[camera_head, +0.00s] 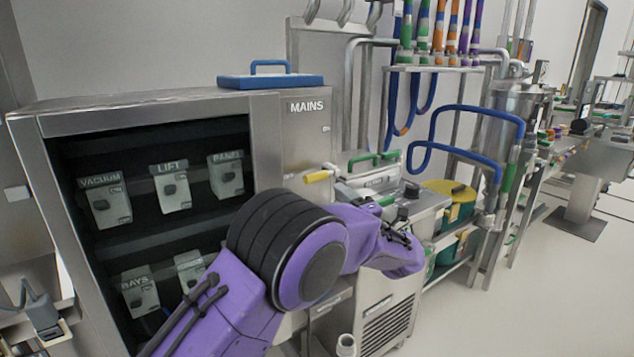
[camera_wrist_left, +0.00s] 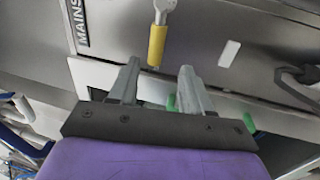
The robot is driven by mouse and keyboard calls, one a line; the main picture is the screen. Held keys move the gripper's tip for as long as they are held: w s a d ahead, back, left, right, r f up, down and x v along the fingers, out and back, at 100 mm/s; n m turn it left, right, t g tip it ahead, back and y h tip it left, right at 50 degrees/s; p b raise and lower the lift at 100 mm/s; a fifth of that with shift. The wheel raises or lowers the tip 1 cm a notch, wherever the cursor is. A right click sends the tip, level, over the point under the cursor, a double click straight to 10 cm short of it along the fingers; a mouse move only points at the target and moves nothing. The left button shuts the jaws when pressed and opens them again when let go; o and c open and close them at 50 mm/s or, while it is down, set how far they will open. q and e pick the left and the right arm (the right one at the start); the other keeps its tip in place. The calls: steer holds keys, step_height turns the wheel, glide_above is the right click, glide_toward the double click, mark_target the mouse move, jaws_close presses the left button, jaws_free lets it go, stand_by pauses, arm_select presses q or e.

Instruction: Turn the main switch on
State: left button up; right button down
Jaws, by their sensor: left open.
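The main switch (camera_head: 318,176) is a metal lever with a yellow grip on the steel panel marked MAINS. In the head view it points right, roughly level, below a small label too small to read surely. In the left wrist view the yellow grip (camera_wrist_left: 157,45) lies ahead of the gap between my fingertips, apart from them as far as I can tell. My left gripper (camera_wrist_left: 157,75) is open with nothing between its fingers. In the head view my purple arm reaches across below the lever and its fingers are hard to make out. My right gripper is not in view.
A dark open cabinet (camera_head: 75,119) with several labelled switch boxes stands left of the panel. A blue tray (camera_head: 250,81) lies on top. A steel unit (camera_head: 385,310) stands right of the panel, with hose racks beyond. Floor (camera_head: 560,290) at the right is clear.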

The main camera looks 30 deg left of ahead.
mark_target(320, 179)
arm_select(q)
steer(key=shift+n, duration=0.3)
steer(key=x, duration=0.3)
steer(key=p+x, duration=0.1)
steer(key=x, duration=0.2)
steer(key=p+x, duration=0.1)
steer(key=x, duration=0.2)
steer(key=shift+w+a+r, duration=0.1)
steer(key=shift+a+r, duration=0.05)
steer(key=shift+r, duration=0.25)
steer(key=shift+w+a, duration=0.25)
steer(key=shift+a, duration=0.3)
jaws_close()
